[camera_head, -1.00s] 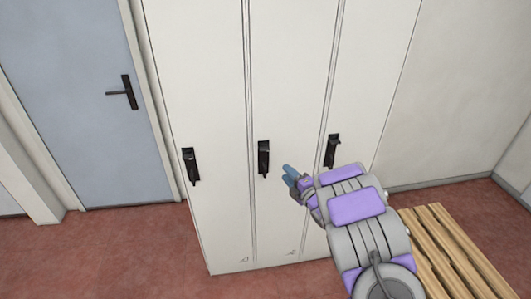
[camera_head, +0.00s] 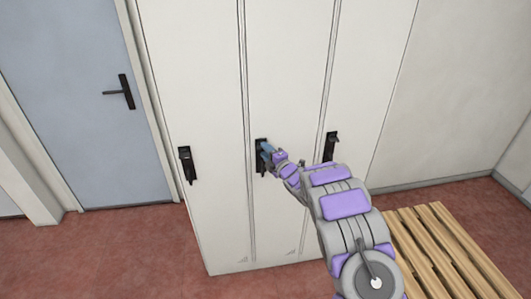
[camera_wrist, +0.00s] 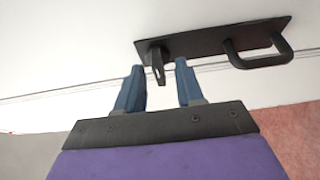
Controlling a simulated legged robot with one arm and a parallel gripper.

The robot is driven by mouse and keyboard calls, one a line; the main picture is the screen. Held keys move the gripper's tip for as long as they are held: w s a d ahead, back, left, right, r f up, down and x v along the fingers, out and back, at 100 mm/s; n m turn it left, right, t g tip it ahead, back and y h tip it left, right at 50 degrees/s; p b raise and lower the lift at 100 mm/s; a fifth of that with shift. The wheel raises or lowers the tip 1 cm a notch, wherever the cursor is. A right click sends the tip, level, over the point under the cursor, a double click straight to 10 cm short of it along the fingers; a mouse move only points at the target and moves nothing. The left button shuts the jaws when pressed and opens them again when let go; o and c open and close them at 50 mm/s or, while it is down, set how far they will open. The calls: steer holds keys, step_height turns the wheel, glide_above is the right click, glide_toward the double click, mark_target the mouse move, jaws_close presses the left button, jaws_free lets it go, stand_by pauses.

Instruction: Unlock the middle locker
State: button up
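The middle locker (camera_head: 287,75) is a tall white door in the head view, shut, with a black lock plate (camera_head: 259,153). My gripper (camera_head: 266,150) is at this plate and hides part of it. In the wrist view, my gripper (camera_wrist: 159,67) has its two blue fingers apart. A small black lock knob or key (camera_wrist: 158,68) sticks out from the plate (camera_wrist: 205,39) between the fingertips, with gaps seen on both sides. The black loop handle (camera_wrist: 262,60) is on the same plate, to the right of the fingers.
The left locker (camera_head: 192,75) and right locker (camera_head: 370,70) have similar black handles. A blue door (camera_head: 75,90) is at the left. A wooden slatted bench or pallet (camera_head: 440,250) stands at the lower right, near my arm. Red floor is clear in front at the left.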

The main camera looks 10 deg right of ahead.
steer(key=shift+w, duration=0.2)
steer(key=shift+a, duration=0.3)
jaws_close()
